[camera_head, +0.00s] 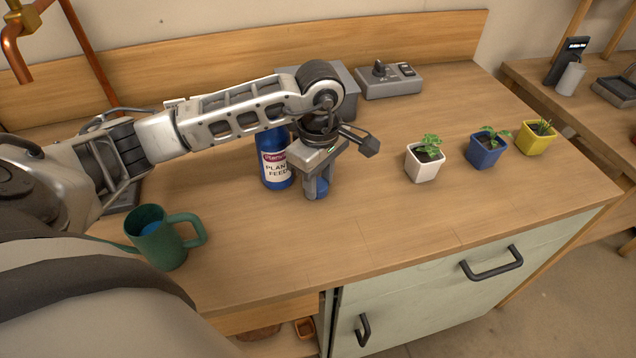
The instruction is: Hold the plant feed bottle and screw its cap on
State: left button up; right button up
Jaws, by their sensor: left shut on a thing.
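The plant feed bottle (273,166) stands upright on the wooden counter, blue with a white and red label reading "PLANT FEED". Its top is hidden behind my left arm. My left gripper (318,186) points down just right of the bottle. It is shut on a small blue piece (321,187), which looks like the cap, low at the counter. The fingers cover much of this piece, and I cannot tell whether it still touches the counter. My right gripper is not in view.
A green watering can or mug (168,240) stands at the front left. White (423,166), blue (485,152) and yellow (534,139) plant pots stand to the right. A grey control box (390,83) is at the back. The counter front between gripper and edge is clear.

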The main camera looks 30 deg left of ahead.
aim_at(319, 184)
pick_arm(q)
jog(key=shift+r, duration=0.15)
jog(key=shift+r, duration=0.25)
notch_tip(319, 184, up, 2)
jog(key=shift+r+b, duration=0.15)
jog(key=shift+b, duration=0.5)
jog(key=s+d+r, duration=0.8)
jog(key=s+r, duration=0.2)
jog(key=s, duration=0.1)
jog(key=shift+s, duration=0.3)
